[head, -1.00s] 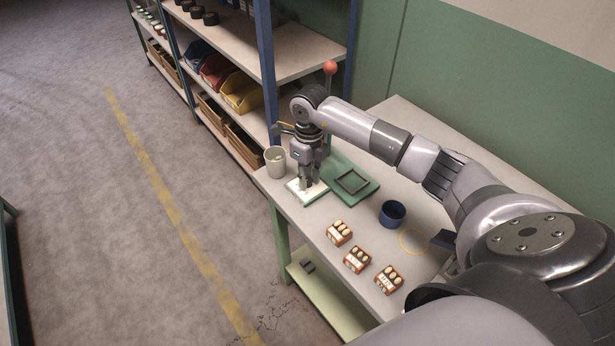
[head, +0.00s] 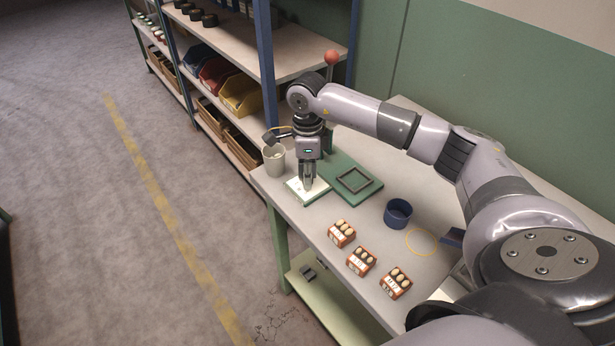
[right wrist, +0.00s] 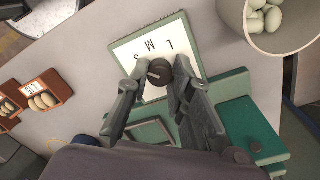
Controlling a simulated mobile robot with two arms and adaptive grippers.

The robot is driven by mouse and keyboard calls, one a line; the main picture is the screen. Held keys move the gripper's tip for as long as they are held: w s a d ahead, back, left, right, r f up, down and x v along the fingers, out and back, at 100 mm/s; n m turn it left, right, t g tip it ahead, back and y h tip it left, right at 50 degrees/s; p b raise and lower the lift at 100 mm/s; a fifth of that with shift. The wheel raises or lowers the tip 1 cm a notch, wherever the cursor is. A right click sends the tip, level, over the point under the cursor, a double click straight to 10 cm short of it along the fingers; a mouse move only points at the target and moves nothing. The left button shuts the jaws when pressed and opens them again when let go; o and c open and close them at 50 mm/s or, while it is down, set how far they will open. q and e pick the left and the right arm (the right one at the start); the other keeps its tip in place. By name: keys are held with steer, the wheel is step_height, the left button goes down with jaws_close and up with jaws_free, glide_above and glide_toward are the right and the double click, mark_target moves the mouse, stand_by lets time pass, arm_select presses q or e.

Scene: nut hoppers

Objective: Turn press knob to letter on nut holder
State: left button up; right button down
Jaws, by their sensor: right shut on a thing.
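The dark round knob (right wrist: 160,72) sits on a white dial plate (right wrist: 128,53) lettered L, M and S. My right gripper (right wrist: 157,80) is shut on the knob, one finger on each side. The head view shows my right gripper (head: 307,184) pointing down over the white plate (head: 294,191), hiding the knob. A pale mark shows on the knob's left side; the letter it indicates is unclear. Three orange nut holders (head: 341,233), (head: 361,262), (head: 396,282) hold pale nuts and bear white labels too small to read surely. My left gripper is out of view.
The green press base (head: 352,194) with a dark square frame adjoins the plate. A red-balled lever (head: 331,57) rises behind my arm. A pale cup of nuts (head: 274,161) stands left of the plate. A blue cup (head: 398,215) and yellow ring (head: 421,242) lie right.

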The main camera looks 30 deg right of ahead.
steer(key=shift+r, duration=0.1)
stand_by(0.3)
steer(key=c, duration=1.4)
jaws_free()
steer(key=r, duration=1.2)
steer(key=shift+w+d, duration=0.1)
steer(key=shift+w, duration=0.1)
